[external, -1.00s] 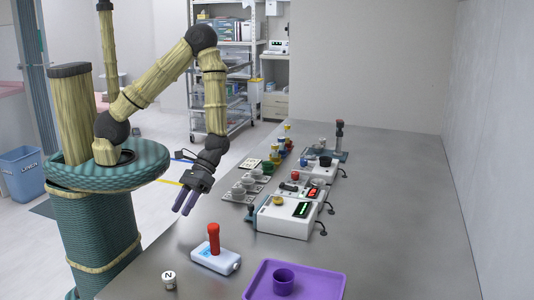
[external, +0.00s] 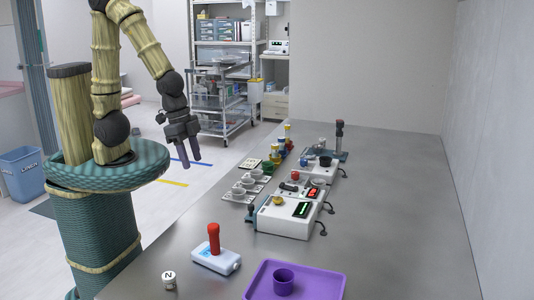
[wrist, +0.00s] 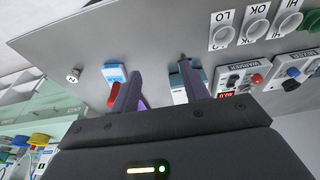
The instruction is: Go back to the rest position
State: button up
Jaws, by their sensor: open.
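My gripper (external: 190,164) is open and empty in the external view. It hangs in the air left of the table (external: 385,215), above the floor, with its fingers pointing down. My arm is folded up close to my column. In the wrist view my two purple fingers (wrist: 157,90) stand apart with nothing between them. Beyond them the wrist view shows the table top (wrist: 150,40) at a steep tilt.
The table holds a purple tray (external: 253,293) with a purple cup (external: 284,281), a white-blue device with a red handle (external: 214,240), a white jar (external: 169,280), white instruments (external: 283,216) and several small cups (external: 248,183). A cart (external: 222,110) stands behind; a blue bin (external: 21,173) is left.

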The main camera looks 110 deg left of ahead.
jog(key=shift+r, duration=0.1)
jog(key=p+v, duration=0.3)
jog(key=shift+w+r, duration=0.2)
jog(key=shift+w, duration=0.15)
dwell(0.9)
